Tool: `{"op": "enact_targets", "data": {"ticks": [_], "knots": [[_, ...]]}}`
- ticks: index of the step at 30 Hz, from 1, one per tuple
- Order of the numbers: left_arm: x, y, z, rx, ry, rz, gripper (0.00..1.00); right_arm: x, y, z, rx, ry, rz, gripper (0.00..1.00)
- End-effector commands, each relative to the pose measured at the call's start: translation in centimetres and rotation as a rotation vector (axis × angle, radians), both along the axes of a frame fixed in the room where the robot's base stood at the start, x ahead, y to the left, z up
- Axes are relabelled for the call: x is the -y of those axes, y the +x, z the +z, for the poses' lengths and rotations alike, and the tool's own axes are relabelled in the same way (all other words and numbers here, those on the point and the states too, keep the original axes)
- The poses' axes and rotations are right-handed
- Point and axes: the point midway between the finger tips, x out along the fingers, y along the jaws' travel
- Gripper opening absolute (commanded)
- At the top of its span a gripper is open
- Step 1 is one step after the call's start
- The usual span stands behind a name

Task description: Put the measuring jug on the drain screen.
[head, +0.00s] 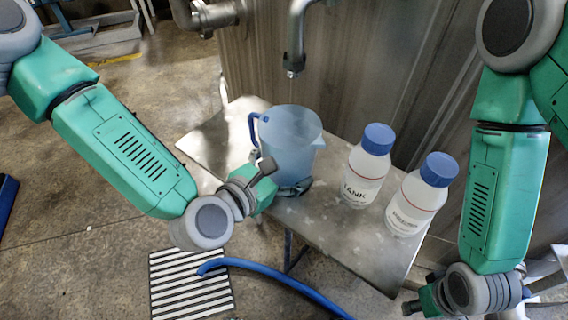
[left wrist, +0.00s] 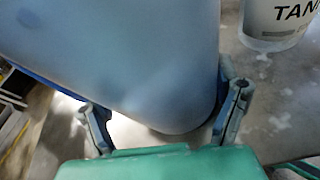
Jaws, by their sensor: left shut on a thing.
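The translucent blue measuring jug (head: 291,142) stands upright on the metal table, under a tap, with its blue handle at the left. My left gripper (head: 286,184) is shut on the jug's lower body, one finger on each side. In the left wrist view the jug (left wrist: 130,50) fills the top, between the fingers of the left gripper (left wrist: 165,112). The drain screen (head: 190,282), a striped grate, lies in the floor below and left of the table and is bare where visible. My right gripper (head: 420,292) is at the lower right, with its fingers apart and empty.
Two white bottles with blue caps, one marked TANK (head: 364,172) and another (head: 420,198), stand right of the jug on the metal table (head: 325,222). The tap (head: 294,62) hangs above the jug. A blue hose (head: 275,279) crosses the drain screen's upper right corner.

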Motion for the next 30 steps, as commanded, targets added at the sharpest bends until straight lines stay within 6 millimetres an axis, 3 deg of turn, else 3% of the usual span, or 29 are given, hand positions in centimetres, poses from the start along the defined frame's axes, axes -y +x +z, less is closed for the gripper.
{"op": "enact_targets", "data": {"ticks": [5,6,7,18,30], "knots": [[0.1,0.0,-0.5,-0.001,0.001,0.000,0.47,0.0,0.0,-0.3,0.000,0.000,0.000,0.40],[0.1,0.0,-0.4,-0.001,0.001,-0.001,0.97,0.0,0.0,-0.2,0.000,0.000,0.000,0.40],[0.0,0.0,-0.3,-0.001,0.000,-0.001,1.00,0.0,0.0,-0.2,0.000,0.000,0.000,0.40],[-0.2,-0.2,0.2,-0.002,-0.001,0.000,1.00,0.0,0.0,0.2,0.000,0.000,0.000,0.40],[-4.7,-6.3,2.6,-0.005,0.000,0.001,1.00,0.0,0.0,1.3,0.000,0.000,0.000,0.40]]}}
